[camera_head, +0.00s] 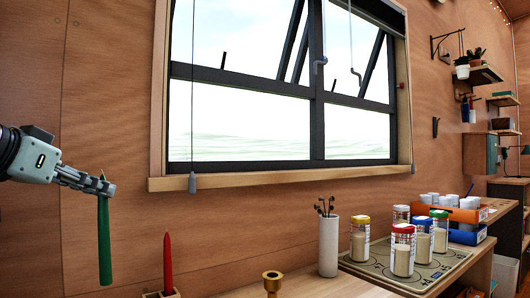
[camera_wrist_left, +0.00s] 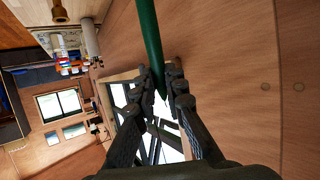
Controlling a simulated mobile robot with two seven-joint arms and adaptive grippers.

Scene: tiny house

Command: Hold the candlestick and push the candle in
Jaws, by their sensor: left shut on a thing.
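A green candle (camera_head: 104,240) hangs upright in the air at the left of the head view. My left gripper (camera_head: 106,188) is shut on its upper end. The green candle also shows between the fingers in the left wrist view (camera_wrist_left: 149,35), with its tip poking through towards the palm. A brass candlestick (camera_head: 272,283) stands at the bottom of the head view, to the right of and apart from the candle. Its lower part is cut off by the frame, and it also shows at the top left of the left wrist view (camera_wrist_left: 60,12). My right gripper is out of view.
A red candle (camera_head: 168,265) stands in a wooden holder (camera_head: 160,294) between the green candle and the candlestick. A white cylinder vase (camera_head: 328,247) and several lidded jars (camera_head: 402,250) stand to the right. A window (camera_head: 285,125) is behind.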

